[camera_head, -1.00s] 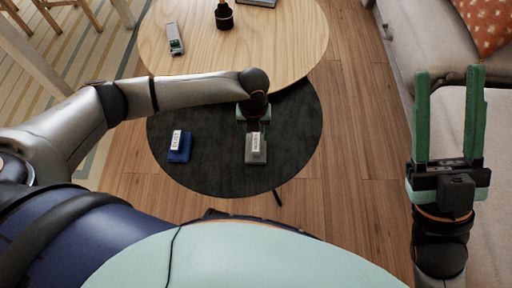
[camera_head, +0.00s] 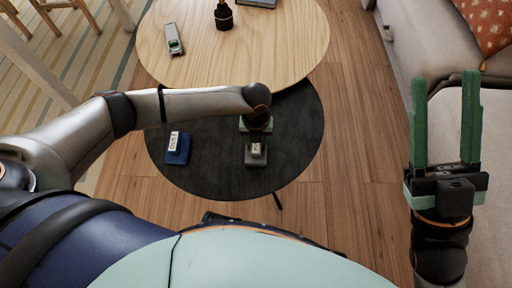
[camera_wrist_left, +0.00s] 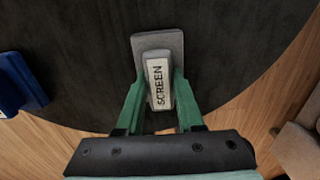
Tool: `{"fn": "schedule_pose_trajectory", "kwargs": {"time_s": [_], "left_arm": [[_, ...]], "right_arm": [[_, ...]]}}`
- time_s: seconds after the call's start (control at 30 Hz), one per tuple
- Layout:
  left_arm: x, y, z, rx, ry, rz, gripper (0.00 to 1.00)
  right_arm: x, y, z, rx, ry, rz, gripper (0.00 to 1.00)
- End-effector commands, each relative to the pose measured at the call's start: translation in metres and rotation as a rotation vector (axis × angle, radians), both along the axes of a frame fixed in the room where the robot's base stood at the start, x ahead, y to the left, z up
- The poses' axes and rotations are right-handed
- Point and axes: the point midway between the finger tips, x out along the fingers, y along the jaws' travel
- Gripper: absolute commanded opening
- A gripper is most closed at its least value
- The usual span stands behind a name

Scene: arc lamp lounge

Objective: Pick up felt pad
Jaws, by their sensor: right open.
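A grey pad (camera_head: 257,161), which looks like the felt pad, lies on the round black table (camera_head: 210,178). It carries a raised grip with a white label (camera_head: 257,149). In the left wrist view the grey pad (camera_wrist_left: 157,41) shows its label (camera_wrist_left: 158,84) reading "SCREEN". My left gripper (camera_head: 257,138) is low over it, pointing down. Its fingers (camera_wrist_left: 160,80) stand on either side of the labelled grip, very close to it; whether they press on it is unclear. My right gripper (camera_head: 445,120) is open and empty at the right, away from the table.
A blue pad with a white label (camera_head: 178,155) lies left of the grey one. A higher wooden table (camera_head: 270,50) behind holds a green-and-white item (camera_head: 174,40) and a dark bottle-like object (camera_head: 223,18). A sofa (camera_head: 400,45) stands at the right.

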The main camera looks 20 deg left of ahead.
Motion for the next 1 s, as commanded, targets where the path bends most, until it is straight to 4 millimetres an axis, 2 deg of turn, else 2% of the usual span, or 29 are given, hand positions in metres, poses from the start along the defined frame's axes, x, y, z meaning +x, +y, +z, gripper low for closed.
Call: {"fn": "schedule_pose_trajectory", "kwargs": {"time_s": [0.03, 0.3, 0.77, 1.0], "left_arm": [[0.000, 0.000, 0.000, 0.000, 0.000, 0.000, 0.29], [0.000, 0.000, 0.000, 0.000, 0.000, 0.000, 0.00], [0.000, 0.000, 0.001, -0.001, -0.001, 0.000, 0.00], [0.001, 0.000, 0.018, -0.002, -0.002, 0.001, 0.00]], "right_arm": [[0.000, 0.000, 0.000, -0.001, 0.000, 0.000, 0.50], [0.000, 0.000, 0.000, -0.002, -0.001, -0.001, 0.50], [0.000, -0.001, 0.000, -0.003, -0.002, -0.002, 0.50], [0.000, -0.001, 0.008, -0.009, -0.006, -0.006, 0.50]]}}
